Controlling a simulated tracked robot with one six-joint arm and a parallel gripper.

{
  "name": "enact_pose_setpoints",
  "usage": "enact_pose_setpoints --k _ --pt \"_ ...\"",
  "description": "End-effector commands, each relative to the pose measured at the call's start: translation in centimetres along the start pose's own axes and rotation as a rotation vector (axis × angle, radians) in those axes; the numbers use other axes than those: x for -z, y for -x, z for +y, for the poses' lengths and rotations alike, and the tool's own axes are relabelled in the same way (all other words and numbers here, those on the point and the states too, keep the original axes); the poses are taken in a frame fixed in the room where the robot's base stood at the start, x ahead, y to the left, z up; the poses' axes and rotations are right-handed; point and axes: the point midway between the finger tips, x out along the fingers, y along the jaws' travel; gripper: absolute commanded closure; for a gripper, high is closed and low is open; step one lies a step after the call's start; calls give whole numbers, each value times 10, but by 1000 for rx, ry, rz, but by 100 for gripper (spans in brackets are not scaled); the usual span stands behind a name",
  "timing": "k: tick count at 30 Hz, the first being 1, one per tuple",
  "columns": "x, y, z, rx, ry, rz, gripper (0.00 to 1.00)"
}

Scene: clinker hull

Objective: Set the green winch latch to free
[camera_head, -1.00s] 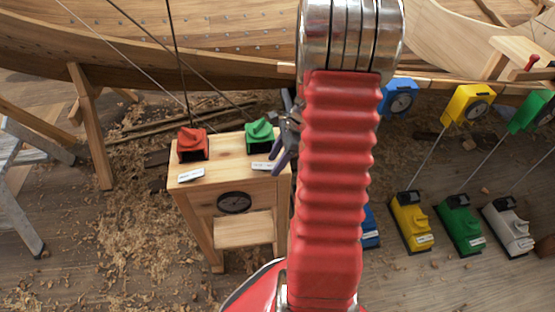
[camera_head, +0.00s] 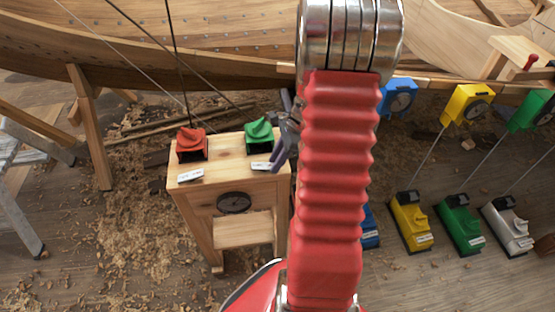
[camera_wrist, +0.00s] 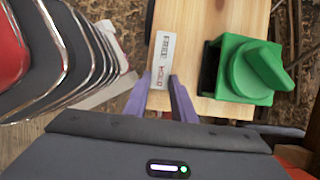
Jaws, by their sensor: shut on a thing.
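The green winch latch (camera_head: 260,133) sits on the right of the wooden stand's top, a dark opening in its front. In the wrist view, the latch (camera_wrist: 266,70) is at the right, its raised handle slanting to the lower right. A white label (camera_wrist: 165,58) reading FREE and HOLD lies beside it. My gripper (camera_head: 281,160) is at the stand's right edge, beside the latch and apart from it. In the wrist view, the purple fingers of my gripper (camera_wrist: 161,80) straddle the label's HOLD end and seem shut on it, though the contact is unclear.
A red latch (camera_head: 192,145) with its own label (camera_head: 191,175) is on the left of the wooden stand (camera_head: 228,160). The boat hull (camera_head: 230,60) rises behind, with thin lines running down towards the latches. Coloured pedal-like units (camera_head: 459,225) stand at the right.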

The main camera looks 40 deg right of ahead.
Motion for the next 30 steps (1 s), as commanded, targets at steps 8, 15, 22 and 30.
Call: enact_pose_setpoints --k 8,15,22,30 --pt "-6 -1 2 -3 3 39 99" --pt "-11 1 3 -6 5 130 99" --pt "-17 2 3 -7 6 250 99" --pt "-23 2 4 -9 4 388 99"
